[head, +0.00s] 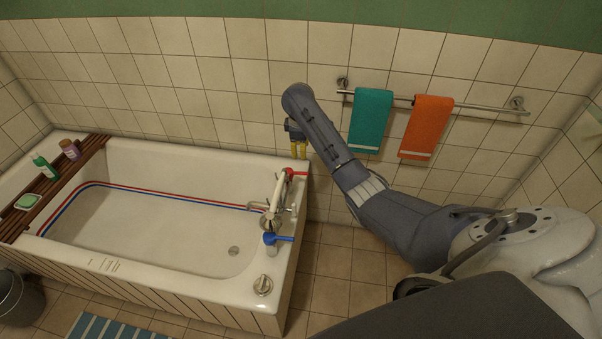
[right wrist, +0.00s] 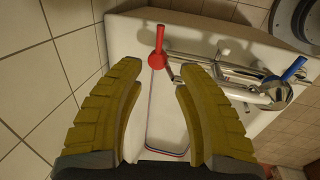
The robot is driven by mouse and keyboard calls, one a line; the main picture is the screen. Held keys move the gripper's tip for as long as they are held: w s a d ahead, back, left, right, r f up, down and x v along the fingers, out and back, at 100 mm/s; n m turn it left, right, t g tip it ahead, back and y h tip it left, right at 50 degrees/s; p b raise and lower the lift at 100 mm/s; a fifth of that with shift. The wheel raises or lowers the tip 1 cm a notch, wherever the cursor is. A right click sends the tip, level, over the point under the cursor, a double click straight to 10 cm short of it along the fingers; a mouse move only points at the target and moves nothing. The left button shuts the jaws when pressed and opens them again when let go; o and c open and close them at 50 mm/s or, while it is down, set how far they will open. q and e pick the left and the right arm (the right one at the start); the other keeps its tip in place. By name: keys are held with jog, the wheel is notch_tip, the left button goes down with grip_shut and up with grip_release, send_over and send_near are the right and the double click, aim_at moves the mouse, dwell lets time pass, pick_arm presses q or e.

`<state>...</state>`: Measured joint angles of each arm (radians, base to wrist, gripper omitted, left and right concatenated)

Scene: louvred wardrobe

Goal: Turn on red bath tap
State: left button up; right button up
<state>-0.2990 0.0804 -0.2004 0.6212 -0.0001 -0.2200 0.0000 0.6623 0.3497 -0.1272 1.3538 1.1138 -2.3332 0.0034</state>
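The red bath tap (head: 291,173) is at the far right corner of the bathtub, with its lever pointing right in the head view. In the right wrist view, the red tap (right wrist: 158,54) stands just beyond the fingertips, its lever pointing up in the picture. My right gripper (head: 299,149) is above and behind the red tap, near the tiled wall. In the right wrist view, its yellow fingers (right wrist: 157,78) are spread apart with nothing between them. The blue tap (head: 276,238) is nearer the front and also shows in the right wrist view (right wrist: 284,83). My left gripper is not in view.
The chrome mixer and shower handset (head: 275,198) stand between the taps. A wooden rack (head: 72,176) with bottles crosses the tub's left end. A teal towel (head: 370,118) and an orange towel (head: 426,125) hang on the wall rail. The floor right of the tub is clear.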

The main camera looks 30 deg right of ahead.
jog(key=f, duration=0.5)
jog(key=w+d+f, duration=0.1)
jog(key=f, duration=0.4)
jog(key=w+d+f, duration=0.1)
jog(key=f, duration=0.5)
jog(key=shift+w, duration=0.25)
jog(key=shift+c, duration=0.3)
grip_shut()
